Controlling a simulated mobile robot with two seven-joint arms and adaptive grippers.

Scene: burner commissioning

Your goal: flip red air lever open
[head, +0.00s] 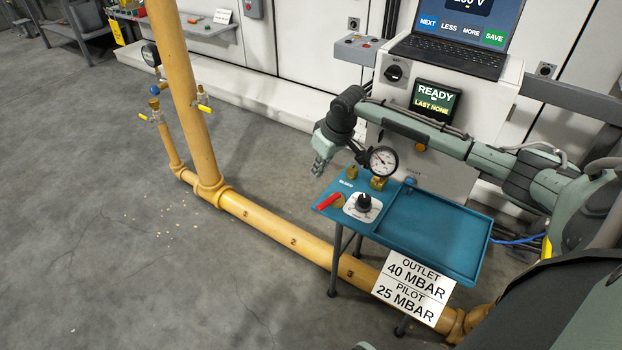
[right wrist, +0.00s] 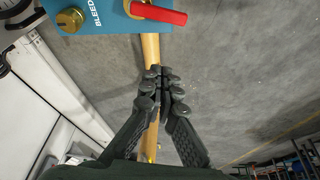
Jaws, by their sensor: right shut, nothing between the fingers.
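The red air lever (head: 328,201) sits at the left corner of the small teal bench (head: 432,245), beside a black dial knob (head: 364,202) on a white scale. In the right wrist view the red lever (right wrist: 159,13) shows at the top edge, its handle pointing right past the bench edge. My right gripper (head: 318,168) is above and behind the lever in the head view, pointing down, apart from it. In the right wrist view the right gripper's fingertips (right wrist: 163,80) are together and empty, over the floor and yellow pipe. My left gripper is not in view.
A pressure gauge (head: 382,161) on a brass fitting stands on the bench close to my right wrist. A yellow pipe (head: 278,230) runs along the floor beside the bench. A sign (head: 413,287) hangs at the bench front. The floor to the left is open.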

